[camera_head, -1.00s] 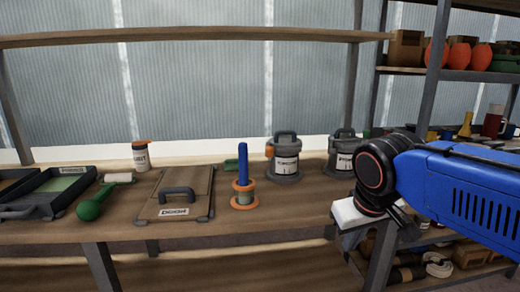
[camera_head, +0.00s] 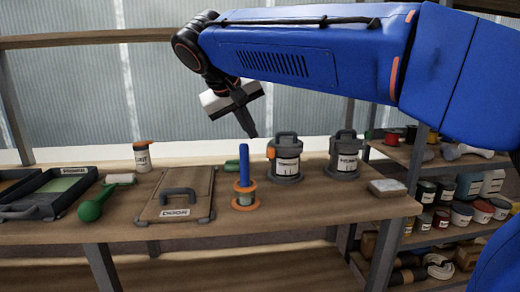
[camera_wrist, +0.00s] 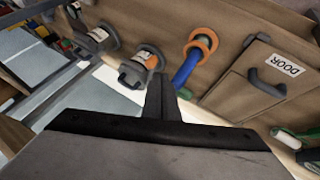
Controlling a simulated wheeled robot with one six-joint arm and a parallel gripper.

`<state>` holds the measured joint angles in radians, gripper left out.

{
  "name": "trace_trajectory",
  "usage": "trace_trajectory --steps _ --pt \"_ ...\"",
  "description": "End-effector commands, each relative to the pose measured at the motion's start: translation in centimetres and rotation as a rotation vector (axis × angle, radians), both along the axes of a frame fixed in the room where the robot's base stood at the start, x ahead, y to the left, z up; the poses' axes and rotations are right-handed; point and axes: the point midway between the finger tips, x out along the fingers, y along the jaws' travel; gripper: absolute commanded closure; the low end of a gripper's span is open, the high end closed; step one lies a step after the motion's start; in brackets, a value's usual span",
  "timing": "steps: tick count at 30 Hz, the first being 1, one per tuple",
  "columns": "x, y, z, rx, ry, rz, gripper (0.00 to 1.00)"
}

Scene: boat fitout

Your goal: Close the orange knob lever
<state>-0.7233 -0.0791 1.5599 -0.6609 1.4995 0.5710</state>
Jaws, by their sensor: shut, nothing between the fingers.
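A grey canister (camera_head: 286,165) with a top handle and white label stands on the bench. A small orange knob (camera_head: 271,152) is on its left side; orange also shows on the canister in the wrist view (camera_wrist: 145,56). Beside it, a blue upright lever (camera_head: 244,163) rises from a post with orange rings (camera_head: 245,199). In the wrist view the blue lever (camera_wrist: 186,70) and orange ring (camera_wrist: 204,40) are right of the canister. My gripper (camera_head: 253,134) is shut and empty, pointing down above and behind these things, touching neither. The wrist view shows its closed fingers (camera_wrist: 161,92).
A second grey canister (camera_head: 344,158) stands right of the first. A hatch panel labelled DOOR (camera_head: 182,205) lies left of the post. A pale block (camera_head: 388,189) lies at right.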

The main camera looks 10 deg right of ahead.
Motion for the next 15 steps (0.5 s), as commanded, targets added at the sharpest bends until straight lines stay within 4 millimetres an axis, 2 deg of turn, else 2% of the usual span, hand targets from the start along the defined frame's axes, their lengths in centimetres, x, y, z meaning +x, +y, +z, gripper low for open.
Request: trace_trajectory --steps 5,15 --pt "0.5 0.0 -0.5 -0.003 -0.004 -0.003 1.0" --pt "3.2 -2.0 -4.6 -0.003 -0.002 -0.004 1.0"
